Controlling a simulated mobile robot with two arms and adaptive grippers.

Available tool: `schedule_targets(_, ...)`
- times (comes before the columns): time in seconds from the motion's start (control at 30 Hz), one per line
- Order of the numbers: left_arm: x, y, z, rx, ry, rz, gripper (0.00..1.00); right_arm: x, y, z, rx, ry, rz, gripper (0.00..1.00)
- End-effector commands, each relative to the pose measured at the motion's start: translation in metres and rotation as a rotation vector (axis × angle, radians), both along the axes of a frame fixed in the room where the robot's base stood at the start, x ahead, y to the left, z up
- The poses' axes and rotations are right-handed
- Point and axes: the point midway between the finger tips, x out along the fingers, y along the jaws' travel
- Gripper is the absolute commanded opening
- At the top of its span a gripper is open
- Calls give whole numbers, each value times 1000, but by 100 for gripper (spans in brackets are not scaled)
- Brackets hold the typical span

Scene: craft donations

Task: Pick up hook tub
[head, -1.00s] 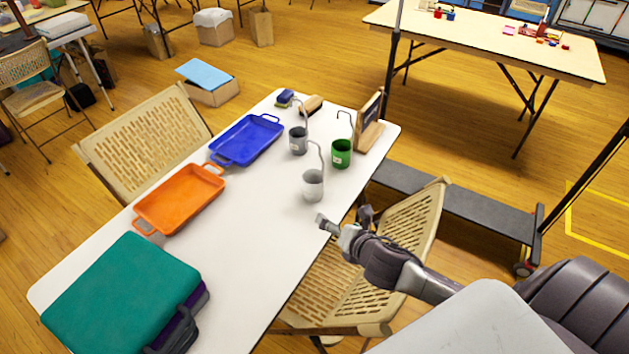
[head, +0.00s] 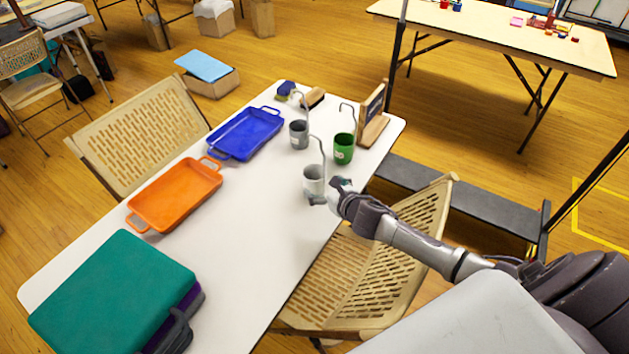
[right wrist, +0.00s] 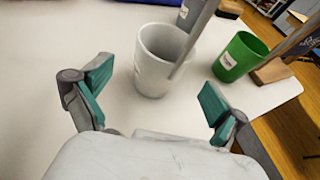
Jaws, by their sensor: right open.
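Three tubs with tall hooks stand upright near the far end of the white table. The light grey hook tub (head: 313,183) is nearest my right gripper (head: 329,192); a dark grey tub (head: 299,136) and a green tub (head: 343,150) stand beyond it. My right gripper is open and empty, low beside the light grey tub. In the right wrist view, the light grey tub (right wrist: 157,70) appears ahead, between the two spread fingers, with its hook rising out of the top of the picture. The green tub (right wrist: 238,58) is to its right. My left gripper is not in view.
A blue tray (head: 246,135) and an orange tray (head: 172,198) lie along the table's left side. A teal folder-like case (head: 115,295) is at the near end. A wooden stand (head: 373,120) and a brush (head: 313,98) are at the far end. A chair (head: 370,280) stands at the right edge.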

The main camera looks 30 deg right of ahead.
Motion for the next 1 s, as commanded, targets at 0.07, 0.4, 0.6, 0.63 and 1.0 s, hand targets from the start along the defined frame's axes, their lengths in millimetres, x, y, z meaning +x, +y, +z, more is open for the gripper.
schedule_targets(0.07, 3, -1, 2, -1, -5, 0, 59, 10, 1, -2, 4, -1, -3, 97)
schedule_targets(0.4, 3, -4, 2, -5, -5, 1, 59, 43, 1, -16, 2, -1, -1, 97)
schedule_targets(0.6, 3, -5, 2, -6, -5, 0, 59, 43, 1, -16, 1, -1, 0, 97)
schedule_targets(0.63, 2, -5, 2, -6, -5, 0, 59, 43, 1, -16, 1, -1, 0, 97)
schedule_targets(1.0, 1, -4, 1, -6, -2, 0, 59, 43, 1, -16, 2, 0, -1, 38)
